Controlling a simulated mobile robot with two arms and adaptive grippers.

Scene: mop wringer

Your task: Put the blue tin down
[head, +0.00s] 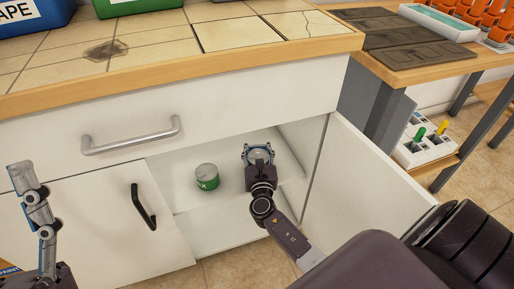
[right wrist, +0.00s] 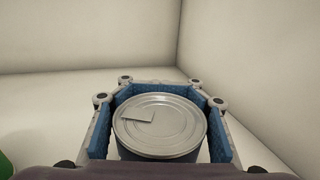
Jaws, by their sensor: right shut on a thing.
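The blue tin (right wrist: 160,125) shows in the right wrist view as a round silver lid with a pull tab, with a dark bluish side below it. My right gripper (head: 258,153) is shut around it, with blue pads on both sides of the lid. The tin looks upright, inside the open cabinet over the white shelf (head: 232,180). I cannot tell whether its base touches the shelf. In the head view the gripper hides most of the tin. My left gripper (head: 28,182) is at the far left, in front of the cabinet and away from the tin; its jaw opening is unclear.
A green tin (head: 207,178) stands on the shelf left of my right gripper; its edge shows in the right wrist view (right wrist: 6,166). The cabinet's right door (head: 365,190) stands open. A drawer handle (head: 130,138) and tiled counter (head: 180,40) are above. Shelf room lies behind the tin.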

